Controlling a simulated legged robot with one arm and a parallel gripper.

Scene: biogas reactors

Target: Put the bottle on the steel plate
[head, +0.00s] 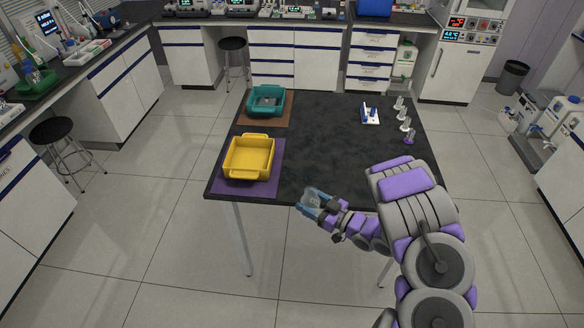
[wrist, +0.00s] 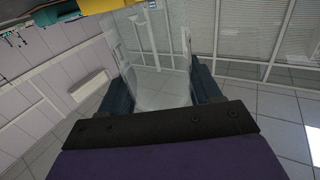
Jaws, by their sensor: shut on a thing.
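My gripper (head: 318,200) is at the front edge of the dark table, shut on a clear, see-through vessel that looks like the bottle (head: 311,196). In the wrist view the clear bottle (wrist: 160,88) shows between the two dark blue fingers of my gripper (wrist: 162,92). The floor and blinds show through it, so its outline is faint and I cannot tell its exact tilt. I cannot make out a steel plate for certain in either view.
A yellow bin (head: 249,157) stands on a purple mat (head: 270,181) at the table's left front. A teal bin (head: 266,101) with something grey inside stands behind it on a brown mat (head: 285,121). A white rack (head: 370,114) and several small vessels (head: 405,124) stand at right. The table's middle (head: 322,140) is clear.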

